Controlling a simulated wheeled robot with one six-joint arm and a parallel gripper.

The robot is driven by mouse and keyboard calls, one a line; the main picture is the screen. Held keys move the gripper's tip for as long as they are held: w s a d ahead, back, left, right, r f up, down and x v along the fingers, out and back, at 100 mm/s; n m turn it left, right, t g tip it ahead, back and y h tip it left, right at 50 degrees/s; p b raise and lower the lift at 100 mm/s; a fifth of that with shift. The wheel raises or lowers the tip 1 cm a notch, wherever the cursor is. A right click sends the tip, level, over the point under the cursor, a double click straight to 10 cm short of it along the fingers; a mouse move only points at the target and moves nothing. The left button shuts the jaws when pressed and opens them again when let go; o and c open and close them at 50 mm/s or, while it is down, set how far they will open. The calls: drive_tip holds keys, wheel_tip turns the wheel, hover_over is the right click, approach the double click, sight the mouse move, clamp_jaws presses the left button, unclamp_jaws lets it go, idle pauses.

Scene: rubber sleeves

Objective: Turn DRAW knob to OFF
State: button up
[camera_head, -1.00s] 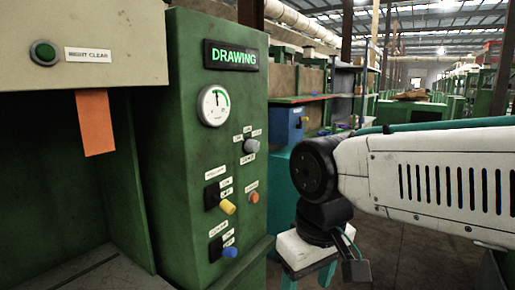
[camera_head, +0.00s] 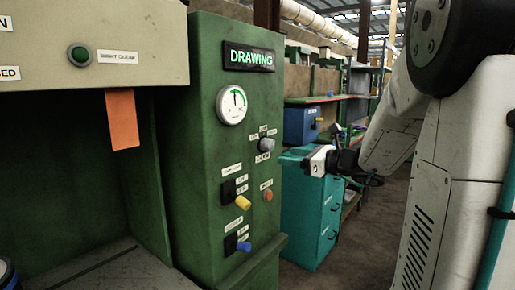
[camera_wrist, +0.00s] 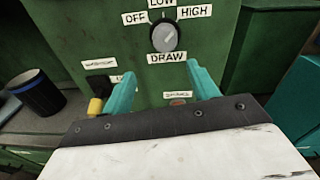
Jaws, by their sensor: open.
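The grey round DRAW knob (camera_head: 266,144) is on the green panel, below the DRAWING sign. In the wrist view the DRAW knob (camera_wrist: 163,38) has labels OFF at left, LOW above, HIGH at right and DRAW below. A pale mark shows at its top, towards LOW, though the exact pointer angle is hard to tell. My gripper (camera_wrist: 162,80) is open, its two teal fingers apart and empty, with the knob between and beyond them. In the head view my gripper (camera_head: 318,161) is to the right of the panel, apart from the knob.
A gauge (camera_head: 232,104) is above. A teal cabinet (camera_head: 308,222) stands behind my gripper. A dark cup (camera_wrist: 38,93) stands at left in the wrist view.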

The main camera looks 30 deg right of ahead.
sight(272, 146)
drive_tip(key=shift+m+t, duration=0.4)
drive_tip(key=shift+m, duration=0.5)
drive_tip(key=x, duration=0.5)
drive_tip(key=r+x, duration=0.1)
drive_tip(key=x, duration=0.2)
drive_tip(key=shift+w+d+r, duration=0.1)
drive_tip(key=shift+w+d, duration=0.05)
drive_tip(key=shift+d, duration=0.25)
drive_tip(key=c, duration=1)
